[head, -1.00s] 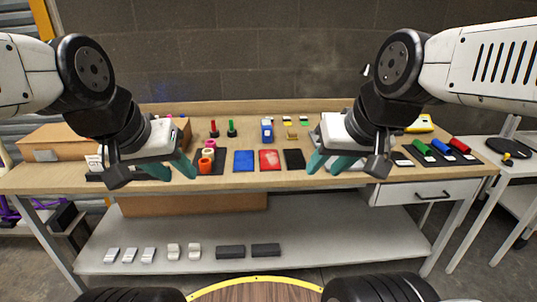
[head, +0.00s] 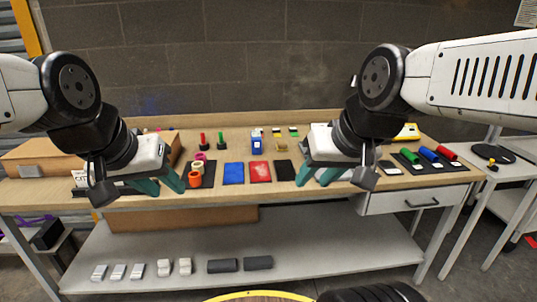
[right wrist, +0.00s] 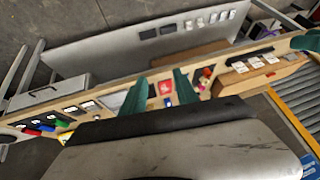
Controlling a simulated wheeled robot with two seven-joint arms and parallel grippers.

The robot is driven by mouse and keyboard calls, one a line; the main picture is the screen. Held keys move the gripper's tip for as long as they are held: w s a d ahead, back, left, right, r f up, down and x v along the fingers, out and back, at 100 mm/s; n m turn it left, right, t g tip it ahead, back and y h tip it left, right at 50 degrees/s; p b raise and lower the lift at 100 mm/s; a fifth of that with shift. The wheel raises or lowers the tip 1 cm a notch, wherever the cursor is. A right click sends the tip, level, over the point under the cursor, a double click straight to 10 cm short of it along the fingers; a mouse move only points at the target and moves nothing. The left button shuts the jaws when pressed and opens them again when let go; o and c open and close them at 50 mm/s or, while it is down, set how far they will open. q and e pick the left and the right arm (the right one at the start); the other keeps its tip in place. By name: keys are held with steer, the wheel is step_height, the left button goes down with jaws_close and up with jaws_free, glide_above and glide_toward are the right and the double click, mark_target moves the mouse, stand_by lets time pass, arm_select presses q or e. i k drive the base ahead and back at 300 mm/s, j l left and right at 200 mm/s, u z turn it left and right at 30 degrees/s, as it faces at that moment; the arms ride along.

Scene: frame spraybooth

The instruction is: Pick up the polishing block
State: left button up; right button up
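I cannot tell for certain which object is the polishing block. Small blocks lie on the lower shelf: two dark grey ones (head: 240,265) and several pale ones (head: 137,270). On the bench a small tan block (head: 281,145) stands behind flat blue (head: 233,173), red (head: 260,171) and black (head: 285,170) pieces. My left gripper (head: 160,184) is open and empty over the bench's left front. My right gripper (head: 317,177) is open and empty over the front edge, right of the black piece. Its two spread fingers (right wrist: 162,90) also show in the right wrist view.
The wooden bench (head: 215,194) has orange and pink rings (head: 195,179) at left and coloured cylinders (head: 429,154) at right. A blue bottle (head: 257,144) stands mid-bench. A cardboard box (head: 30,158) is at far left, a drawer (head: 400,200) below right. The shelf (head: 330,255) is largely clear.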

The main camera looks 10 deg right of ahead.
mark_target(281, 145)
steer(key=i+l+u, duration=0.4)
steer(key=i+l, duration=0.95)
